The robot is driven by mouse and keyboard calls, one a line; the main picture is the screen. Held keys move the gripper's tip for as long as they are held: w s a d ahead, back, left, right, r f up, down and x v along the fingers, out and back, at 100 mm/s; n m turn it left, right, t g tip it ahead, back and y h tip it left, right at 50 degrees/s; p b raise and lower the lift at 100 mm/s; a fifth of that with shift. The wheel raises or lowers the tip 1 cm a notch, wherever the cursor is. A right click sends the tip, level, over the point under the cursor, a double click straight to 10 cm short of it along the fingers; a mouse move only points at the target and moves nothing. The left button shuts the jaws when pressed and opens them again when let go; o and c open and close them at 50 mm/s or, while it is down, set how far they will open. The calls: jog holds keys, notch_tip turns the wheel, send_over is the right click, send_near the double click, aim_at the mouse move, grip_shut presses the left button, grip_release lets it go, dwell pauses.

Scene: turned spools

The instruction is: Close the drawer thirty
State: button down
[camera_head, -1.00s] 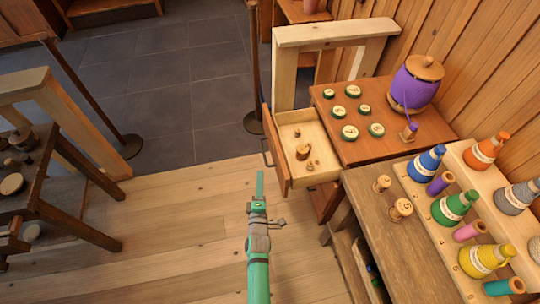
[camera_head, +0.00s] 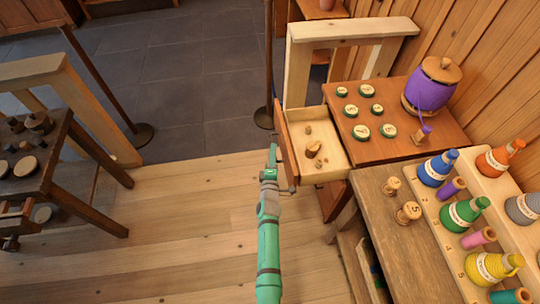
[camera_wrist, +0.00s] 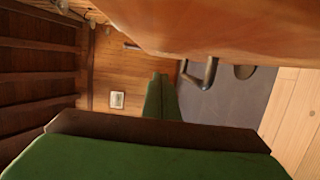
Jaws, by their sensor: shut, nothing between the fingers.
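The open drawer (camera_head: 318,165) sticks out to the left from the wooden cabinet (camera_head: 415,130) and holds several small wooden pieces. Its front panel (camera_head: 287,145) faces left, with a dark handle on it. My green gripper (camera_head: 273,150) is shut and empty, just left of the drawer front, close to the handle. I cannot tell whether it touches. No number thirty is legible.
Round green-rimmed discs and a purple lidded jar (camera_head: 430,88) stand on the cabinet top. A workbench with coloured spools (camera_head: 462,213) is at right. A dark table (camera_head: 30,170) is at left. A post (camera_head: 268,70) stands behind the drawer. The wooden floor between is clear.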

jog(key=shift+w+d, duration=0.2)
jog(key=shift+d, duration=0.5)
jog(key=shift+w+d, duration=0.15)
jog(key=shift+d, duration=0.5)
